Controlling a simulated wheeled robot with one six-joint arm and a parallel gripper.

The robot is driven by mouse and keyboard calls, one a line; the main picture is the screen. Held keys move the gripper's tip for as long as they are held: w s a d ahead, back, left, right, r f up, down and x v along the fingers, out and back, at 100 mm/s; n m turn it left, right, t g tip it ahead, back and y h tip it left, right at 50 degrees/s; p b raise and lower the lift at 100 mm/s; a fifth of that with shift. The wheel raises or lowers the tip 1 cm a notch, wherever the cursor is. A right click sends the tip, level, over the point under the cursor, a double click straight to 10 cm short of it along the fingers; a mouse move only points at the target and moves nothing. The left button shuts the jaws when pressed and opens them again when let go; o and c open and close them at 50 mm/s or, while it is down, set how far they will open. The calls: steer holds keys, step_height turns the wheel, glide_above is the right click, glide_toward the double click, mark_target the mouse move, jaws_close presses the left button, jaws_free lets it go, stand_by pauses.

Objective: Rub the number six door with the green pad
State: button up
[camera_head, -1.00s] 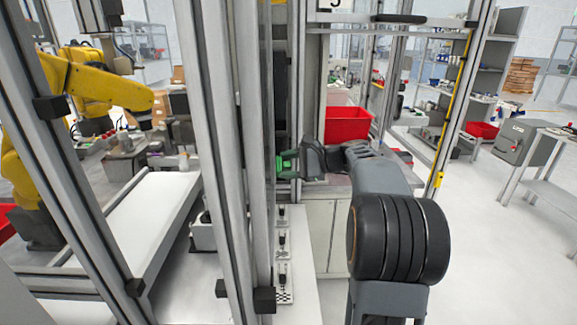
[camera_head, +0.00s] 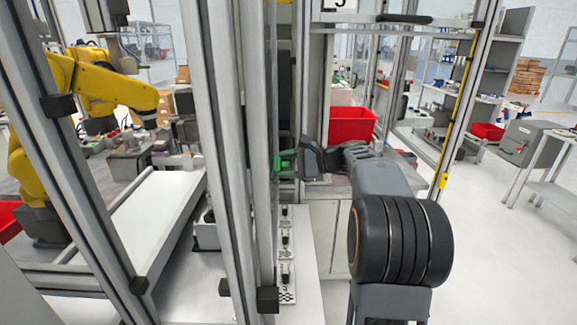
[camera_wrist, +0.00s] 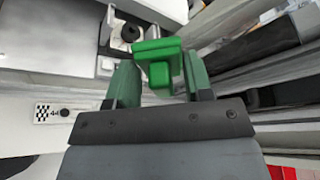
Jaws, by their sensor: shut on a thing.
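The green pad (camera_head: 284,163) is in my gripper (camera_head: 298,162). In the wrist view the pad (camera_wrist: 157,52) is a green T-shaped block between the two green-tipped fingers (camera_wrist: 158,78), which are shut on it. In the head view it is close to the right side of an upright metal frame (camera_head: 262,190) with a narrow panel seen nearly edge-on. I cannot tell whether the pad touches that panel. No number six is readable, so I cannot tell which panel is the number six door.
Yellow robot arms (camera_head: 95,85) stand behind the frames at left. A cut-off number sign (camera_head: 341,4) is at the top. A red bin (camera_head: 348,125) is behind my gripper. Below the pad is a white ledge with small black fixtures (camera_head: 287,240). Open floor lies right.

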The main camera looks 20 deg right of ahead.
steer(key=shift+w+a, duration=0.1)
steer(key=shift+a, duration=0.1)
steer(key=shift+w+d+r+p, duration=0.15)
steer(key=shift+w+d+p, duration=0.15)
steer(key=shift+w+p, duration=0.35)
steer(key=w+d+p, duration=0.3)
steer(key=w+p, duration=0.5)
steer(key=w, duration=0.1)
steer(key=shift+d, duration=0.25)
steer(key=shift+w+d+p, duration=0.35)
steer(key=shift+w+p, duration=0.45)
steer(key=shift+p, duration=0.15)
steer(key=shift+w+d+p, duration=0.35)
steer(key=shift+w+p, duration=0.4)
steer(key=shift+p, duration=0.15)
